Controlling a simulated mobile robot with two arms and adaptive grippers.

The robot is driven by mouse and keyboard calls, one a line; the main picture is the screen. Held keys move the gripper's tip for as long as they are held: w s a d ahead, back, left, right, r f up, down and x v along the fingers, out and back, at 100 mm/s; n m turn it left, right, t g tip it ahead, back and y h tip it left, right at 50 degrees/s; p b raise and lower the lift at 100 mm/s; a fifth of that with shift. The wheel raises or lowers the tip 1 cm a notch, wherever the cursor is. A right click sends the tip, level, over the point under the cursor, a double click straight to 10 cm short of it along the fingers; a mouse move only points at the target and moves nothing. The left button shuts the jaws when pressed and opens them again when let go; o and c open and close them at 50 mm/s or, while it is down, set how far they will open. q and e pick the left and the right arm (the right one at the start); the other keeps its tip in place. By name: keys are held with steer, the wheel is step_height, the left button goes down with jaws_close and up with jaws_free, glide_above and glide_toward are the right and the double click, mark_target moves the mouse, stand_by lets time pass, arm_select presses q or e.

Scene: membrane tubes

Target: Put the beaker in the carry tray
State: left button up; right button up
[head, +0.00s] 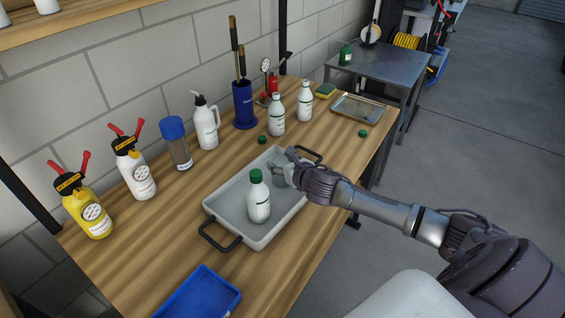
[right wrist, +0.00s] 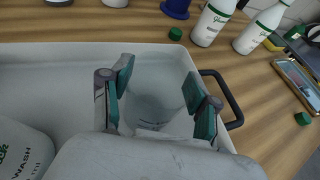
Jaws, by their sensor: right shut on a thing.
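The carry tray (head: 222,222) is a grey-white tray with black handles in the middle of the workbench. My right gripper (head: 288,168) reaches over its far right part from the right. In the right wrist view, my right gripper (right wrist: 158,92) has its teal-padded fingers on either side of a clear, see-through beaker (right wrist: 152,108), shut on it. The beaker is inside the tray's outline near the corner by the far handle. I cannot tell whether its base touches the tray floor. A white bottle with a green cap (head: 259,202) stands upright in the tray. My left gripper is out of view.
Two white bottles (head: 276,118) stand uncapped behind the tray, with green caps (head: 262,139) lying loose. Spray bottles (head: 134,172) and a blue-lidded jar (head: 178,148) line the wall. A blue bin (head: 204,296) is at the front, a metal tray (head: 357,108) at the far right.

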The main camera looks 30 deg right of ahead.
steer(key=shift+f, duration=0.1)
steer(key=o, duration=0.9)
steer(key=shift+o, duration=1.2)
steer(key=shift+b+v, duration=0.4)
steer(key=shift+v, duration=5.75)
